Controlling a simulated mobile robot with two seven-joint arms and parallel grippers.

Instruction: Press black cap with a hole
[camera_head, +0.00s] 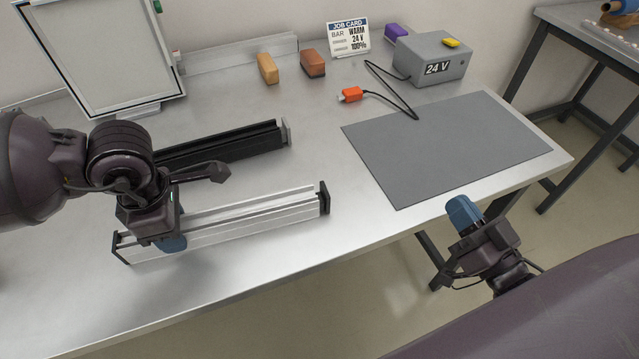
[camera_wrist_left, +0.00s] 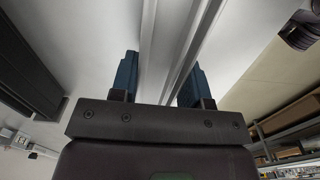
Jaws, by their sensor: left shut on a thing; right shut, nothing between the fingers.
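A silver slotted bar (camera_head: 255,216) lies along the front left of the table. A black cap (camera_head: 323,198) stands at its right end and another black end piece (camera_head: 119,247) is at its left end. I cannot make out a hole in either. My left gripper (camera_head: 172,243) is shut on the silver bar near its left end; in the left wrist view the bar (camera_wrist_left: 170,45) runs between the blue fingers. My right gripper (camera_head: 464,214) is shut and empty, just off the table's front edge at the right.
A black bar (camera_head: 225,146) with a grey end piece lies behind the silver one. A grey mat (camera_head: 445,145) covers the table's right part. A 24 V box (camera_head: 432,58) with a cabled orange connector (camera_head: 350,95), a job card (camera_head: 348,38) and small blocks stand at the back.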

